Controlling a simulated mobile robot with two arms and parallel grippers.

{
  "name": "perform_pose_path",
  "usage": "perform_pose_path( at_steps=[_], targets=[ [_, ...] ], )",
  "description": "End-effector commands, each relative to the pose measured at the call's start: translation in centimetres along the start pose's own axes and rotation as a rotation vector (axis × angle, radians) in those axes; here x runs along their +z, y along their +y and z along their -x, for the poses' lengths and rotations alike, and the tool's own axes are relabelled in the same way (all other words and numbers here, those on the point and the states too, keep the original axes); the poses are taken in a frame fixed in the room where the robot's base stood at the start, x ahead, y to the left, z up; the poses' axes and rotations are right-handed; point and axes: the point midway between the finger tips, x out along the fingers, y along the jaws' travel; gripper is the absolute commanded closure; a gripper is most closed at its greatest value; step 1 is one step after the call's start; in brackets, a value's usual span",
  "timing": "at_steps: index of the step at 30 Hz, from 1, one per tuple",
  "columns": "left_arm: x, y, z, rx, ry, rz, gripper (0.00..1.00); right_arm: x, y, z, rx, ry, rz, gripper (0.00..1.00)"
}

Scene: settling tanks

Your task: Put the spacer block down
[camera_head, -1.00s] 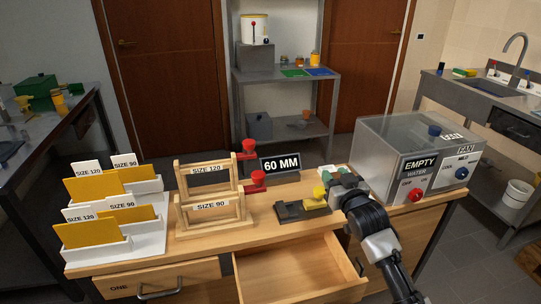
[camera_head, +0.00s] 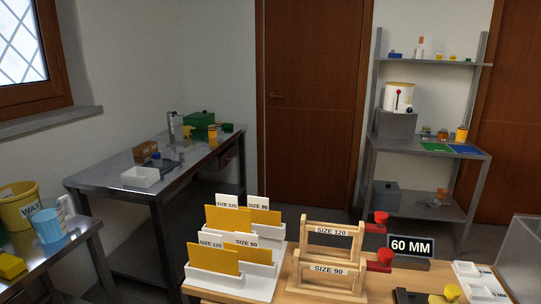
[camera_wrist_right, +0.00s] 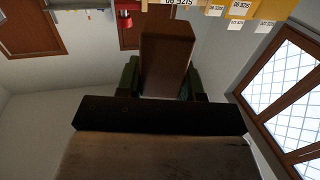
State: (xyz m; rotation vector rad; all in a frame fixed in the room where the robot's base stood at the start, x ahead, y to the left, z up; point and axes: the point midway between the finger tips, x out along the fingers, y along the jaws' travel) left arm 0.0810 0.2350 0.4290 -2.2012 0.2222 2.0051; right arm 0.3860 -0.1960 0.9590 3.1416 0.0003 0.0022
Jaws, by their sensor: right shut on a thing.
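A brown rectangular block, which I take to be the spacer block (camera_wrist_right: 166,48), shows in the right wrist view. My right gripper (camera_wrist_right: 162,78) is shut on it, with the dark green fingers on either side. The block stands out past the fingers, and its inner end is hidden by the dark gripper body. My right arm is outside the head view, and so is my left gripper. No second block of this kind is clear in the head view.
The wooden bench (camera_head: 335,293) holds the card racks (camera_head: 240,283), wooden frames (camera_head: 328,270), red knobs (camera_head: 379,260) and a 60 MM sign (camera_head: 410,246). A steel table (camera_head: 190,165) stands at the back left with a white tray (camera_head: 141,177). A shelf unit (camera_head: 400,151) stands at the back right.

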Motion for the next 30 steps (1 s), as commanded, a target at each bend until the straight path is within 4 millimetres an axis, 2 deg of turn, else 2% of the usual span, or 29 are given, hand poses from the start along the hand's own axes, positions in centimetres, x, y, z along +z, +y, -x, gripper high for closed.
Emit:
perform_pose_path(
  at_steps=[4,10,14,17,24,30],
  targets=[
    [0.0,0.0,0.0,0.000,0.000,0.000,0.57,-0.4,-0.7,0.7,0.001,0.000,0.001,0.86],
    [0.0,0.0,0.0,0.000,0.000,0.000,0.57,-0.5,-0.8,0.6,-0.005,0.001,0.001,0.86],
    [0.0,0.0,0.0,0.000,0.000,0.000,0.57,-1.2,-1.5,0.3,-0.049,0.006,0.003,0.86],
    [0.0,0.0,0.0,0.000,0.000,0.001,0.57,-2.2,-2.8,-0.1,-0.121,0.006,0.007,0.86],
    [0.0,0.0,0.0,0.000,0.000,0.001,0.57,-6.0,-7.7,-1.6,-0.384,0.009,0.011,0.86],
    [0.0,0.0,0.0,0.000,0.000,0.001,0.57,-8.5,-10.9,-2.6,-0.555,0.008,0.006,0.86]
  ],
)
